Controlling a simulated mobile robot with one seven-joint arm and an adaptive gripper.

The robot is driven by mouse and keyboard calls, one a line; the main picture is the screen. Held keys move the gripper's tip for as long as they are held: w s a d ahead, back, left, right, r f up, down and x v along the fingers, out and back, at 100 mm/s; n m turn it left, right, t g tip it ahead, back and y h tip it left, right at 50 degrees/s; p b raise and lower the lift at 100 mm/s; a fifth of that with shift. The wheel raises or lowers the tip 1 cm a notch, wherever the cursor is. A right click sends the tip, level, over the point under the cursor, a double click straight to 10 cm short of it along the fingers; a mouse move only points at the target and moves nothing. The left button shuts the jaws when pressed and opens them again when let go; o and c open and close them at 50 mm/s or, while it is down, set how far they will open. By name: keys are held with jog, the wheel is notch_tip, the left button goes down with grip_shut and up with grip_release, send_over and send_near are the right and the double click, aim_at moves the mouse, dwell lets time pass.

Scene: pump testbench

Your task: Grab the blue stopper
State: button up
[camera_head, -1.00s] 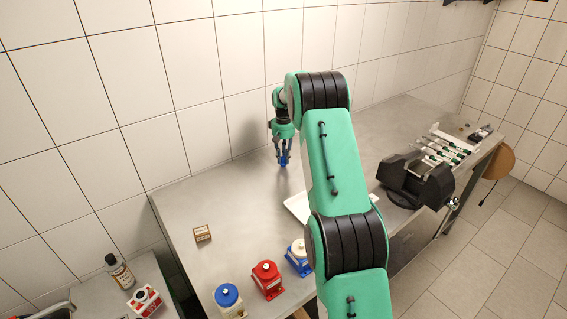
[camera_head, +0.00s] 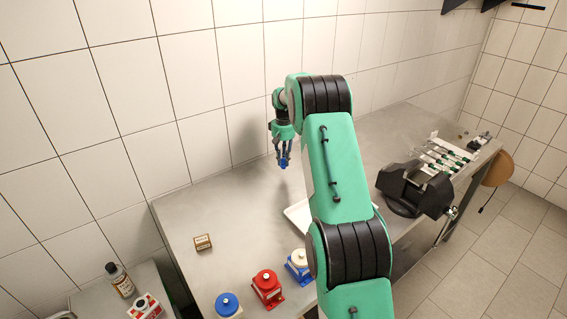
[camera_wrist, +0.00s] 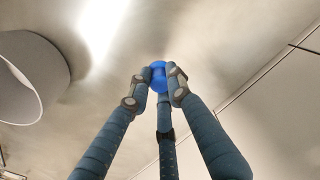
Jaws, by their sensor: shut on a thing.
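The blue stopper (camera_wrist: 159,75) is held between the fingertips of my gripper (camera_wrist: 158,86) in the wrist view. In the head view the stopper (camera_head: 284,164) shows as a small blue piece at the fingertips of my gripper (camera_head: 283,158). The gripper points down near the back wall, above the far part of the steel table (camera_head: 225,205). The fingers are closed around the stopper. The exact gap between the stopper and the table cannot be told.
A small brown box (camera_head: 203,242) lies on the table's left part. Blue-topped (camera_head: 227,304), red (camera_head: 267,287) and white-and-blue (camera_head: 299,265) devices stand along the front. A white tray (camera_head: 297,214) is partly behind my arm. A black device (camera_head: 415,188) and a rack (camera_head: 447,158) stand to the right.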

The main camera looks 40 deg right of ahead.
jog(key=s+a+p, duration=0.1)
jog(key=s+a, duration=0.2)
jog(key=s, duration=0.4)
jog(key=s+a+r+p, duration=0.1)
jog(key=s+a, duration=0.3)
jog(key=s, duration=0.3)
